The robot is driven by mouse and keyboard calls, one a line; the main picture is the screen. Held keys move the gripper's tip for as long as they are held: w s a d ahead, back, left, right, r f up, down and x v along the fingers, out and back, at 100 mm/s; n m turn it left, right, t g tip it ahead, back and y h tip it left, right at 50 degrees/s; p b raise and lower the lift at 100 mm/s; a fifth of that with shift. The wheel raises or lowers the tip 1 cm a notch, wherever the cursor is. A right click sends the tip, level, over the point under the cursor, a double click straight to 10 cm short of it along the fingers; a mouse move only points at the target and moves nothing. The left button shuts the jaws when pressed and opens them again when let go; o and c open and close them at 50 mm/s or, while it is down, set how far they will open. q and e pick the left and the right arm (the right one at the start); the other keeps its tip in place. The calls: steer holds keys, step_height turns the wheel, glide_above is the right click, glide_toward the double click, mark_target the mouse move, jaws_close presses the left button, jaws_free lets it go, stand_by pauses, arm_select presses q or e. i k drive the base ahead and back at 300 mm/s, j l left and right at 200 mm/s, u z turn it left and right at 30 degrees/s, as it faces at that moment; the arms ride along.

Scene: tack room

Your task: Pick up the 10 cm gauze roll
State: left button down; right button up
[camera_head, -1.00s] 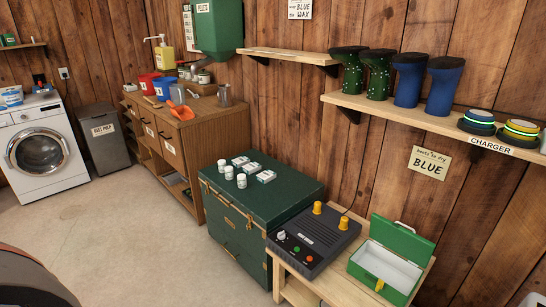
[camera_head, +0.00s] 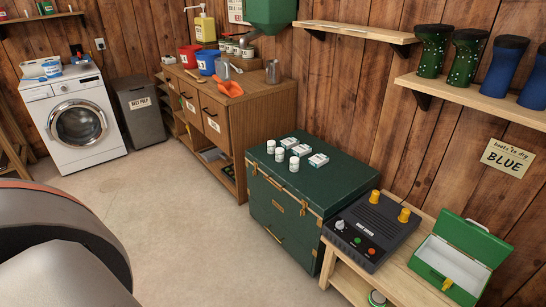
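Several small white cylinders, which may be gauze rolls (camera_head: 280,155), stand on the lid of the green trunk (camera_head: 335,178) in the middle of the head view. Small white boxes (camera_head: 301,150) lie just behind and beside them. The markings are too small to read, so I cannot tell which is the 10 cm roll. Neither of my grippers is in view. A large grey rounded part of my own body fills the lower left, well apart from the trunk.
A wooden bench with a black control box (camera_head: 372,231) and an open green case (camera_head: 462,257) stands right of the trunk. A wooden cabinet (camera_head: 228,125), a bin (camera_head: 140,112) and a washing machine (camera_head: 75,118) stand further left. The floor (camera_head: 190,225) before the trunk is clear.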

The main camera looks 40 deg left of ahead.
mark_target(295, 166)
steer(key=k+j, duration=0.1)
steer(key=j, duration=0.55)
steer(key=j+z, duration=0.15)
steer(key=j, duration=0.55)
steer(key=k+j, duration=0.15)
steer(key=j, duration=0.5)
steer(key=k+j+z, duration=0.1)
steer(key=j, duration=0.55)
steer(key=k+j+z, duration=0.1)
steer(key=j, duration=0.55)
steer(key=k+j, duration=0.2)
steer(key=j, duration=0.45)
steer(key=k+j+z, duration=0.15)
steer(key=j, duration=0.45)
steer(key=k+j, duration=0.2)
steer(key=j, duration=0.45)
